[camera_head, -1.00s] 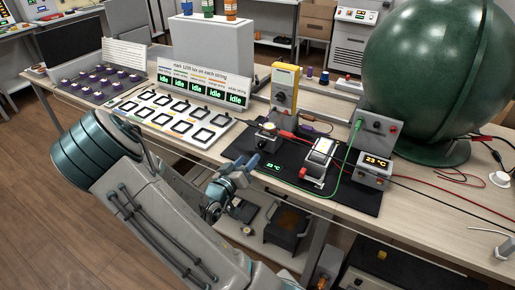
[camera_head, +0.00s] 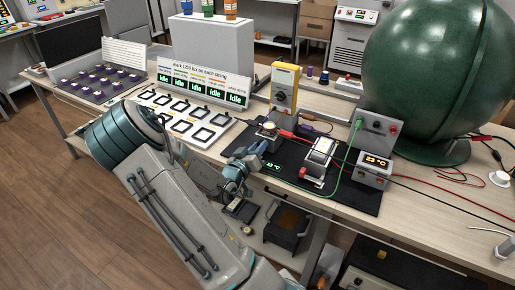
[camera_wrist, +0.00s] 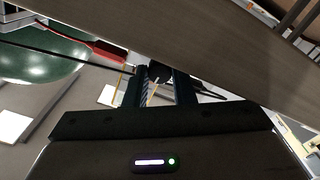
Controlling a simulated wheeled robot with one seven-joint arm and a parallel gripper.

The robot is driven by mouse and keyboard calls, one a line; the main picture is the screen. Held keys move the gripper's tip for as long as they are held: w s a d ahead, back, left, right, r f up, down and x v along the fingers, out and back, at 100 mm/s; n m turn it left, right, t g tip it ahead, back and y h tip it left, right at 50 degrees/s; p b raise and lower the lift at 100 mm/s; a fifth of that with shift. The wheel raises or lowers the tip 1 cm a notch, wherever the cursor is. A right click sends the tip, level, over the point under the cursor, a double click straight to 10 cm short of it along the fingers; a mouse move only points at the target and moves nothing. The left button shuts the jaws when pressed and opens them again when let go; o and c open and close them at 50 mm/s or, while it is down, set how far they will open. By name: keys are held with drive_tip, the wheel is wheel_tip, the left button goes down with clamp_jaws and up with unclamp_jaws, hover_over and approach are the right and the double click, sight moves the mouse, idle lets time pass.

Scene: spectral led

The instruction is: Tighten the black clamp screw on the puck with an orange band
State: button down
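A small puck (camera_head: 268,129) with a pale, lit top sits near the back left of the black mat (camera_head: 345,197). A red clip lead (camera_head: 288,135) reaches it from the right. The orange band and black clamp screw are too small to make out. My gripper (camera_head: 257,158) is at the mat's left front edge, just in front of the puck; its fingertips are hard to separate there. In the wrist view the two dark fingers of my gripper (camera_wrist: 160,88) stand apart with a gap between them. A dark shape shows in the gap, and I cannot tell whether it is touched.
A white-topped device (camera_head: 320,152) and a grey temperature box (camera_head: 374,170) stand on the right. A yellow meter (camera_head: 284,87) stands behind the puck. A green cable (camera_head: 345,165) and red leads cross the mat. A large green sphere (camera_head: 435,70) fills the back right.

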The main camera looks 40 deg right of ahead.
drive_tip(key=shift+m+b, duration=0.3)
drive_tip(key=shift+b, duration=0.05)
drive_tip(key=shift+f+m+b, duration=0.15)
drive_tip(key=shift+m+b, duration=0.35)
drive_tip(key=shift+b, duration=0.15)
drive_tip(key=m+b, duration=0.3)
drive_tip(key=shift+s, duration=0.1)
drive_tip(key=m+b, duration=0.4)
drive_tip(key=shift+m, duration=0.4)
drive_tip(key=c, duration=1.2)
unclamp_jaws()
drive_tip(key=shift+r, duration=0.2)
drive_tip(key=p+v, duration=0.1)
drive_tip(key=v, duration=1.2)
drive_tip(key=shift+s+a, duration=0.15)
drive_tip(key=shift+a, duration=0.2)
